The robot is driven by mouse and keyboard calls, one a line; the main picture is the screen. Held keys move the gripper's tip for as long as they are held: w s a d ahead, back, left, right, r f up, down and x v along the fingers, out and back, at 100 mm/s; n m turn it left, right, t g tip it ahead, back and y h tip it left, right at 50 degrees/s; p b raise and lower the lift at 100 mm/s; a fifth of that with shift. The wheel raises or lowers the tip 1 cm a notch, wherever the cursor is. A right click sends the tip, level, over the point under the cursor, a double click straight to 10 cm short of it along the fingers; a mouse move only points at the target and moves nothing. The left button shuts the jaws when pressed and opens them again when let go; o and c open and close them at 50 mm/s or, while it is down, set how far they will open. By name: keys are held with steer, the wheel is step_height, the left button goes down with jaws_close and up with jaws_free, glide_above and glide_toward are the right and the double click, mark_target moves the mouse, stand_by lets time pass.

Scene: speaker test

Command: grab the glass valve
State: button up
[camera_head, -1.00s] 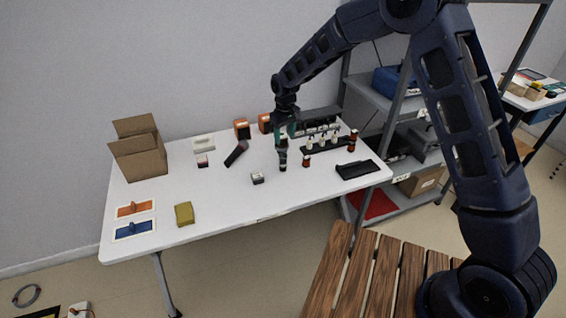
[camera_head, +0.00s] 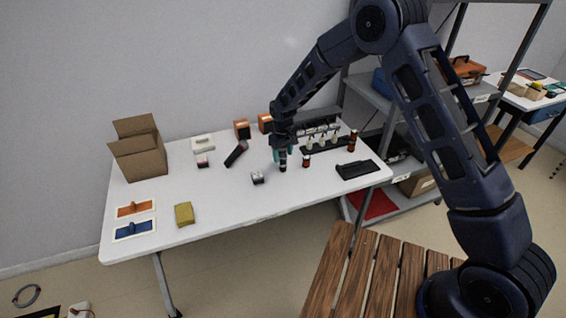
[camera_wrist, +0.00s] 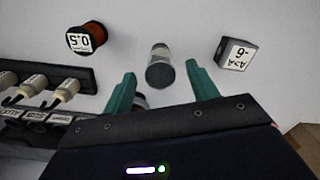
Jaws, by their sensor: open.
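A small upright cylinder (camera_wrist: 160,70) with a pale end and a dark grey end stands on the white table; I take it for the glass valve, but its material is unclear. In the head view its dark lower part (camera_head: 283,168) shows below my gripper (camera_head: 284,155). In the wrist view my gripper (camera_wrist: 160,72) is open, with one green finger on each side of the cylinder and visible gaps between. I cannot tell how far down the fingers reach along it.
A red-brown jar labelled 0.5 (camera_wrist: 86,38) and a small labelled block (camera_wrist: 236,53) stand close on either side. A black rack (camera_head: 325,147) with several pale-topped items is at the right. A black tray (camera_head: 357,169) and cardboard box (camera_head: 140,160) are also on the table (camera_head: 220,210).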

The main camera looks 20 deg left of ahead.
steer(key=shift+f, duration=0.85)
steer(key=c, duration=1.1)
steer(key=shift+o, duration=0.2)
steer(key=shift+r, duration=0.1)
